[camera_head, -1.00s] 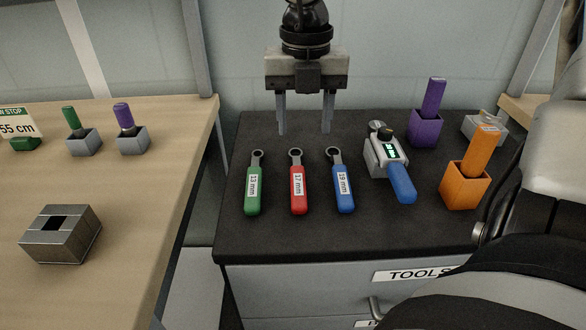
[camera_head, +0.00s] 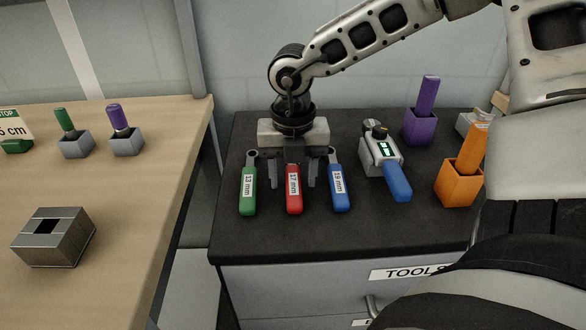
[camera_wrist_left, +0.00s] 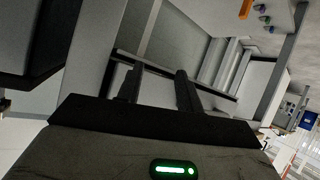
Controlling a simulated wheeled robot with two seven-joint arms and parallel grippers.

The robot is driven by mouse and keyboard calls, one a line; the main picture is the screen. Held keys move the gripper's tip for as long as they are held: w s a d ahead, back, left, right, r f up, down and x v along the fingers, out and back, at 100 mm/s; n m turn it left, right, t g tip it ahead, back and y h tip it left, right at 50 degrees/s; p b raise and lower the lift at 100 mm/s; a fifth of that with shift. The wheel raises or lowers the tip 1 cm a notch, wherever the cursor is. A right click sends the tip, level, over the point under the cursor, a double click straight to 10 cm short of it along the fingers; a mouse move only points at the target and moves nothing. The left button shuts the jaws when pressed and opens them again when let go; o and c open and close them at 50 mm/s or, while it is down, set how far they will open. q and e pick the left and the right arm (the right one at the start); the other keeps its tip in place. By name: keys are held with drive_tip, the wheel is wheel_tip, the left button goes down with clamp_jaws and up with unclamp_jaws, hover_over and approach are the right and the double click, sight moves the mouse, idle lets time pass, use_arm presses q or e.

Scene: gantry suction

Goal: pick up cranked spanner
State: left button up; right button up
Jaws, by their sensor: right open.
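Three ring-ended spanners lie side by side on the dark top of the tool cabinet: a green 13 mm one (camera_head: 248,192), a red 17 mm one (camera_head: 294,196) and a blue 19 mm one (camera_head: 340,192). I cannot tell from the pictures which is the cranked one. My right gripper (camera_head: 293,184) is open, pointing down, with its fingers on either side of the red spanner. The gripper body hides the red spanner's ring end; contact is not clear. My left gripper (camera_wrist_left: 157,82) shows in the left wrist view, fingers apart and empty.
Right of the spanners lie a blue-handled tool with a green display (camera_head: 382,155), a purple holder (camera_head: 420,128) and an orange holder (camera_head: 460,187). A wooden table (camera_head: 140,200) stands left, carrying a metal block (camera_head: 54,238). The cabinet top in front of the spanners is clear.

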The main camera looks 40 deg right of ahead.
clamp_jaws()
drive_tip(key=shift+r, duration=0.15)
